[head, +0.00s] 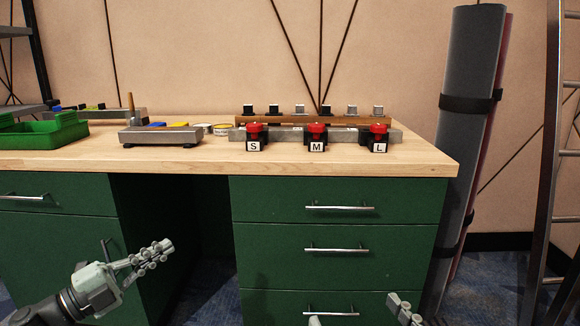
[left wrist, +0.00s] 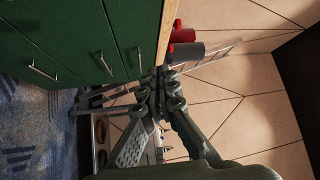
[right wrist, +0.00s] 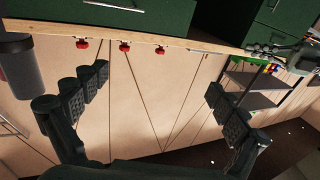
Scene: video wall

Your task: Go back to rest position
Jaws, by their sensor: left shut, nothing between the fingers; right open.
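My left gripper (head: 150,257) is in front of the desk's green cabinets in the head view, below the tabletop. Its fingers are together with nothing between them; the left wrist view (left wrist: 160,85) shows the fingers meeting. My right gripper (head: 360,312) shows only in part at the bottom edge of the head view, low in front of the right drawers. In the right wrist view (right wrist: 155,95) its fingers are wide apart and empty.
The wooden tabletop (head: 420,163) holds red buttons labelled S (head: 254,136), M (head: 317,137) and L (head: 379,137), a green bin (head: 40,136) and a metal block (head: 160,137). Green drawers (head: 335,236) stand close ahead. Rolled mats (head: 468,110) and a ladder (head: 550,170) are at right.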

